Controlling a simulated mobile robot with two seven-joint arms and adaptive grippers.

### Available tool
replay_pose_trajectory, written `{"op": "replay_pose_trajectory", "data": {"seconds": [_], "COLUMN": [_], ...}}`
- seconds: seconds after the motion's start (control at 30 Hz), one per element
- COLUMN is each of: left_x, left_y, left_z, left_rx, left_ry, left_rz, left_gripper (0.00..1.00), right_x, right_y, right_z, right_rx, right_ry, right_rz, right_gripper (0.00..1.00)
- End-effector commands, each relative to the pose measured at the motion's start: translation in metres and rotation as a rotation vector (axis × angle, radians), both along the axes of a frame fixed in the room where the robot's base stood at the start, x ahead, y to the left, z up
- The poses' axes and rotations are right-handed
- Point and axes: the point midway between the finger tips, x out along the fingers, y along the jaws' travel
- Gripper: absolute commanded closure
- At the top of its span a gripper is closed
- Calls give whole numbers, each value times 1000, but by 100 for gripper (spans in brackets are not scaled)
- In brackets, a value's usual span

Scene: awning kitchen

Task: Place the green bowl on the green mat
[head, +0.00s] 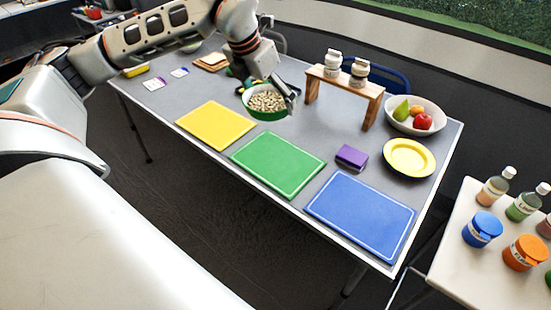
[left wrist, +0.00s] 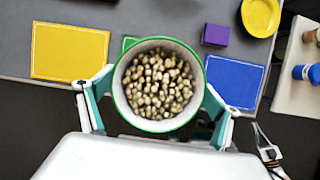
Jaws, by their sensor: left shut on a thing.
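My left gripper (head: 268,92) is shut on the green bowl (head: 268,116), which is full of pale, nut-like pieces. In the head view the bowl appears behind the gap between the yellow and green mats. In the left wrist view the bowl (left wrist: 197,75) is upright between the two fingers, with its green rim facing the camera. The green mat (head: 278,163) lies flat and bare on the table, between the yellow and blue mats. In the wrist view the bowl hides most of the green mat (left wrist: 128,42).
A yellow mat (head: 216,125) and a blue mat (head: 361,215) flank the green one. A purple block (head: 351,157), a yellow plate (head: 409,158), a fruit bowl (head: 433,108) and a wooden stand (head: 345,83) with two jars are to the right. A side table (head: 455,255) holds bottles.

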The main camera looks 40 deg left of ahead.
Motion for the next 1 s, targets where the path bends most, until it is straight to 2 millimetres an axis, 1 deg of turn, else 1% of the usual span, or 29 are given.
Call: {"op": "replay_pose_trajectory", "data": {"seconds": [0.03, 0.3, 0.4, 0.5, 0.6, 0.77, 0.87, 1.0], "left_x": [-1, -2, -2, -2, -1, -1, -1, -1], "left_y": [0, 0, 0, 0, 0, 0, 0, 0], "left_z": [-11, -78, -102, -121, -133, -142, -155, -181], "left_rx": [1, 0, 1, 0, 0, 0, 0, 0], "left_ry": [7, 12, 12, 10, 7, 5, 7, 9], "left_rz": [4, 2, 1, 2, 2, 2, 1, 1], "left_gripper": [32, 32, 32, 32, 32, 32, 32, 32], "right_x": [-1, -4, -4, -5, -5, -3, -4, -5], "right_y": [0, -2, -3, -4, -5, -5, -5, -6], "right_z": [-4, -13, -15, -18, -20, -20, -22, -26], "right_rx": [-2, -12, -14, -19, -23, -25, -26, -29], "right_ry": [4, 10, 8, 12, 14, 12, 13, 17], "right_rz": [0, 2, 2, 3, 3, 4, 4, 5], "right_gripper": [100, 100, 100, 100, 100, 100, 100, 100]}}
